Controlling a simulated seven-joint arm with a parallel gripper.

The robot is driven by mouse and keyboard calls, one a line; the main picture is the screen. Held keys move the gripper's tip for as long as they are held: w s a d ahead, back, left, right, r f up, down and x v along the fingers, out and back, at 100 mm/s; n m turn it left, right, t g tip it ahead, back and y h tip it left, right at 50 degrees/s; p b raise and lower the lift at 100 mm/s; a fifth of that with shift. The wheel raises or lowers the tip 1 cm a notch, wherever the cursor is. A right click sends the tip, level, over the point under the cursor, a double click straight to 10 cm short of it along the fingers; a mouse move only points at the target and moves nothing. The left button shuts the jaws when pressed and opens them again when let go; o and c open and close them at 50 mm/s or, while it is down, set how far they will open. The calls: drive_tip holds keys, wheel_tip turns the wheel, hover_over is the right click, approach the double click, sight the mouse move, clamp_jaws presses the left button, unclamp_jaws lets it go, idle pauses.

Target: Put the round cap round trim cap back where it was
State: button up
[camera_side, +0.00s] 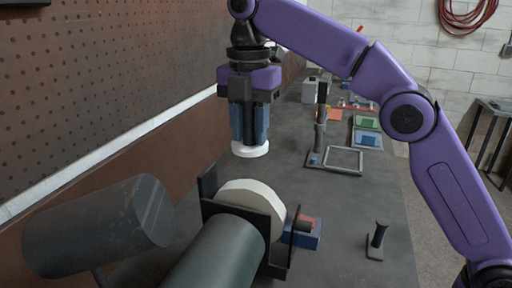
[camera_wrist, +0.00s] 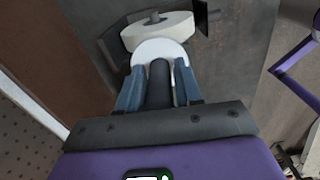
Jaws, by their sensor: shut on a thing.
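A white round cap (camera_side: 250,151) hangs level under my gripper (camera_side: 249,140), clear of the bench. My gripper points down and its blue fingers are shut on the cap. In the wrist view the cap (camera_wrist: 159,48) shows as a white disc beyond my fingertips (camera_wrist: 159,75), with a dark cylinder between the fingers. I cannot tell whether that cylinder is part of the cap. Below the cap stands a thick cream-white wheel (camera_side: 252,194) in a dark bracket. The wheel also shows in the wrist view (camera_wrist: 160,30), just beyond the cap.
A large dark green cylinder (camera_side: 213,260) lies in front of the wheel. Red and blue blocks (camera_side: 304,235) and a small black stand (camera_side: 377,242) are to the right. A flat frame (camera_side: 342,160) and trays (camera_side: 367,138) lie farther back.

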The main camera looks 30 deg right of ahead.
drive_tip(key=w+d+f+m, duration=0.15)
drive_tip(key=d+f, duration=0.25)
drive_tip(key=d, duration=0.6)
drive_tip(key=w+d+f+m, duration=0.15)
drive_tip(key=d+f, duration=0.25)
drive_tip(key=d, duration=0.6)
drive_tip(key=s+d+f+m, duration=0.1)
drive_tip(key=s+d+f, duration=0.5)
drive_tip(key=d, duration=0.2)
drive_tip(key=s+d+f+m, duration=0.1)
drive_tip(key=s+d+f, duration=0.45)
drive_tip(key=d, duration=0.35)
drive_tip(key=w+f, duration=0.3)
drive_tip(key=w, duration=0.1)
drive_tip(key=w+f, duration=0.3)
drive_tip(key=w, duration=0.1)
drive_tip(key=w+d+f, duration=0.1)
drive_tip(key=w+f, duration=0.2)
drive_tip(key=w, duration=0.1)
drive_tip(key=shift+w+d, duration=0.1)
drive_tip(key=shift+w, duration=0.05)
drive_tip(key=shift+w+f, duration=0.25)
drive_tip(key=shift+w, duration=0.05)
drive_tip(key=shift+w+f, duration=0.2)
drive_tip(key=shift+f, duration=1.55)
